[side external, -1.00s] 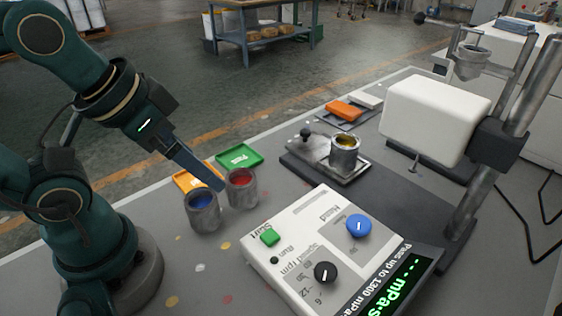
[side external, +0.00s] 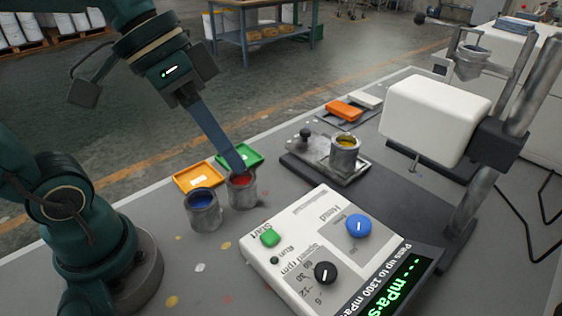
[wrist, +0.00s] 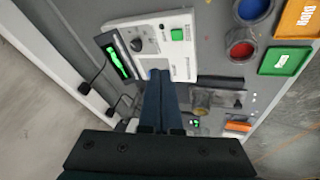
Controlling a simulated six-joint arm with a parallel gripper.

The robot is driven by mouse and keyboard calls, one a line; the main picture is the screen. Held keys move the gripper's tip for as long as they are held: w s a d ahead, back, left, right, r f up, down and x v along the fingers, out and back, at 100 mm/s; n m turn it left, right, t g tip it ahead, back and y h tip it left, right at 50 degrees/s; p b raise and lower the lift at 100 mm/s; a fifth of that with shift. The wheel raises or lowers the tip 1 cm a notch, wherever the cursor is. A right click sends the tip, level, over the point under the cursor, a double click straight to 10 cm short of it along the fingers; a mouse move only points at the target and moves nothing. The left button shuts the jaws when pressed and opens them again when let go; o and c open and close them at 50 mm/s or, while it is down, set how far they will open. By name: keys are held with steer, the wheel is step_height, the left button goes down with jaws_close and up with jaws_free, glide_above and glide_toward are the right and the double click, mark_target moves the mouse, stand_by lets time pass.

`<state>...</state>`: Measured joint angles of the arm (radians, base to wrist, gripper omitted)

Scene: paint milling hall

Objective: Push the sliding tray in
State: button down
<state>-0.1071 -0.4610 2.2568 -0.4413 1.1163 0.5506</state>
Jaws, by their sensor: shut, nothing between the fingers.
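The sliding tray (side external: 311,159) is a grey metal plate with a dark knob (side external: 305,136) at its left end, lying toward the viscometer's dark base. A metal cup of yellow paint (side external: 345,155) stands on it. In the wrist view the tray (wrist: 228,112) and yellow cup (wrist: 202,103) show right of my fingers. My gripper (side external: 241,169) is shut and empty, pointing down, left of the tray and apart from it. In the side view its tips overlap the red paint cup (side external: 242,192); I cannot tell the height between them.
A blue paint cup (side external: 203,212) stands left of the red one, with orange (side external: 198,177) and green (side external: 239,154) trays behind. The control box (side external: 335,245) is in front. The white viscometer head (side external: 433,118) overhangs the right side. An orange block (side external: 343,110) lies behind the tray.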

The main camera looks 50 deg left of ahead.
steer(key=w+a+n+t+h, duration=0.15)
steer(key=w+a+h, duration=0.3)
steer(key=w, duration=0.45)
steer(key=w+a+n+t+h, duration=0.1)
steer(key=w+a+n+h, duration=0.15)
steer(key=w+a, duration=0.45)
steer(key=a+f+n+t, duration=0.2)
steer(key=a+f+n, duration=0.1)
steer(key=a+f, duration=0.1)
steer(key=w+a+f+n+t+y, duration=0.1)
steer(key=a+f+n+t, duration=0.2)
steer(key=a+f, duration=0.2)
steer(key=a+f+n+t, duration=0.2)
steer(key=a+f, duration=0.3)
steer(key=a, duration=0.2)
steer(key=shift+w+a+f+n+t, duration=0.1)
steer(key=shift+w+f+n+t, duration=0.15)
steer(key=shift+w+n, duration=0.15)
steer(key=x, duration=0.9)
steer(key=shift+w, duration=0.25)
steer(key=d, duration=0.3)
steer(key=shift+w+d+f, duration=0.1)
steer(key=shift+w+f, duration=0.2)
steer(key=shift+w, duration=0.1)
steer(key=shift+d+f, duration=0.1)
steer(key=shift+d, duration=0.35)
steer(key=shift+d, duration=0.1)
